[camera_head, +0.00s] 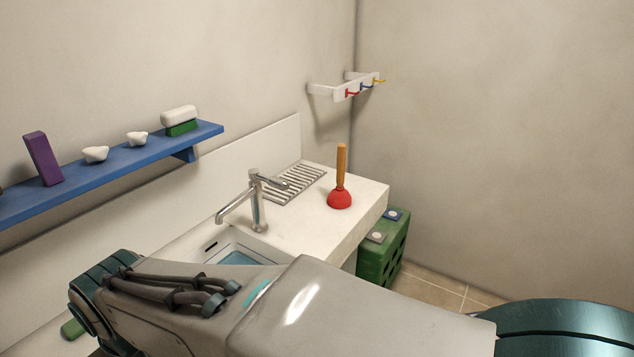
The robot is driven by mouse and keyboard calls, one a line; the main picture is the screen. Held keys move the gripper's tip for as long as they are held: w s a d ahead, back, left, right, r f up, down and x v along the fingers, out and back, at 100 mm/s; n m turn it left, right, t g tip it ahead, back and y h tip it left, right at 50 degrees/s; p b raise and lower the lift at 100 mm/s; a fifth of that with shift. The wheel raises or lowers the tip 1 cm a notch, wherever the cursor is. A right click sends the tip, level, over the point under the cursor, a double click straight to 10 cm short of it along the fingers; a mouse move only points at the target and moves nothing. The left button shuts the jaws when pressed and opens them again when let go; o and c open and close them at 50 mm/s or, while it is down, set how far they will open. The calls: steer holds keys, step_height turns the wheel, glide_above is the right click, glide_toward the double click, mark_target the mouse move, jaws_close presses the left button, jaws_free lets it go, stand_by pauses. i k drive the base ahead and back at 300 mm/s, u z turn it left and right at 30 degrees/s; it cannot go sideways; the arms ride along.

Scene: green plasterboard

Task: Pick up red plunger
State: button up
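The red plunger (340,195) stands upright on the white counter, with its red rubber cup down and its wooden handle pointing up. It is near the counter's right end, beside the metal drain rack. My arm crosses the bottom of the view, in front of the sink and well apart from the plunger. My gripper does not show in the view.
The sink (222,246) and metal faucet (257,203) are left of the plunger. A drain rack (294,184) lies behind it. A blue shelf (110,170) holds small items. A wall rack (345,90) has coloured hooks. A green crate (376,265) stands below the counter's right end.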

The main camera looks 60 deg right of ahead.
mark_target(339, 197)
steer(key=z, duration=3.1)
steer(key=i, duration=2.1)
steer(key=u, duration=1.65)
